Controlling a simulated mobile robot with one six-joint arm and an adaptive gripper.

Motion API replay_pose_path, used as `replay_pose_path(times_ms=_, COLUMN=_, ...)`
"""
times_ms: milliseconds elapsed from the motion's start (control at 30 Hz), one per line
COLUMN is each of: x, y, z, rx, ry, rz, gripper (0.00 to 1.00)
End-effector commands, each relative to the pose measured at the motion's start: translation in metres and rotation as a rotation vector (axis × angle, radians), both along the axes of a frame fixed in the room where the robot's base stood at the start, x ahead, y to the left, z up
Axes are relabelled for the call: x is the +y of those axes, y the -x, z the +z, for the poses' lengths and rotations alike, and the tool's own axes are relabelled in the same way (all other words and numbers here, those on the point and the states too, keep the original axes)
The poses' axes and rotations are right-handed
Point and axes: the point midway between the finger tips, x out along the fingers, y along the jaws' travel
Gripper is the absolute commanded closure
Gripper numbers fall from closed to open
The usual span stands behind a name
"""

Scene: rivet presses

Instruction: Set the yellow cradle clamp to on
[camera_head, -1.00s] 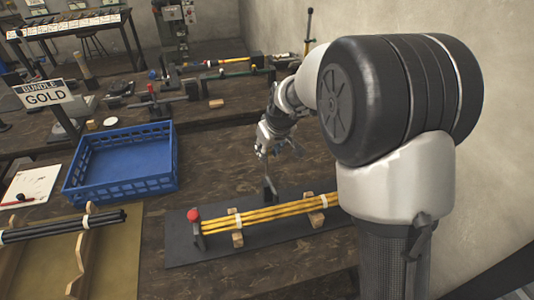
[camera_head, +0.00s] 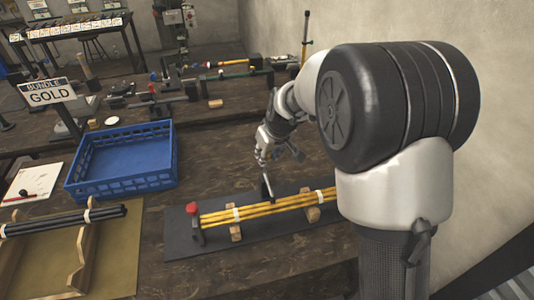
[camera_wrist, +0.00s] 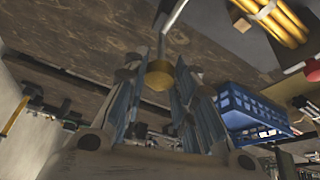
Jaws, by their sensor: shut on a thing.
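My gripper (camera_head: 263,165) is behind the dark mat's fixture with the yellow rods. In the wrist view its fingers (camera_wrist: 160,85) are closed around a small yellow-gold knob (camera_wrist: 158,74). A thin grey lever (camera_wrist: 176,16) runs from the knob toward the fixture. In the head view the lever (camera_head: 267,188) stands at the rods' far side, slightly tilted; its knob is hidden by my fingers. The bundle of yellow rods (camera_head: 262,209) with white bands lies across wooden cradle blocks (camera_head: 236,232). The rods also show in the wrist view (camera_wrist: 273,20).
A red-knobbed stop (camera_head: 193,209) stands at the rods' left end. A blue crate (camera_head: 125,185) is to the left, with black rods on wooden cradles (camera_head: 79,260) in front. A sign reading "BUNDLE GOLD" (camera_head: 48,93) stands behind. My arm hides the rods' right end.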

Motion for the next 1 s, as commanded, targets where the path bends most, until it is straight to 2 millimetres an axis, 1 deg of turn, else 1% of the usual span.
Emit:
replay_pose_path(times_ms=33, x=-0.002, y=0.012, z=-0.014, rx=0.043, ry=0.006, rz=0.004, gripper=1.00)
replay_pose_path(times_ms=100, x=-0.002, y=0.012, z=-0.014, rx=0.043, ry=0.006, rz=0.004, gripper=1.00)
replay_pose_path(times_ms=133, x=-0.002, y=0.012, z=-0.014, rx=0.043, ry=0.006, rz=0.004, gripper=0.73)
replay_pose_path(times_ms=433, x=-0.001, y=0.010, z=-0.010, rx=0.033, ry=0.004, rz=0.003, gripper=0.54)
replay_pose_path(times_ms=767, x=-0.001, y=0.008, z=-0.006, rx=0.027, ry=0.003, rz=0.002, gripper=0.54)
replay_pose_path(times_ms=867, x=-0.002, y=0.010, z=0.002, rx=0.024, ry=0.002, rz=0.001, gripper=0.54)
replay_pose_path(times_ms=1000, x=-0.006, y=0.019, z=0.025, rx=0.021, ry=0.002, rz=0.002, gripper=0.54)
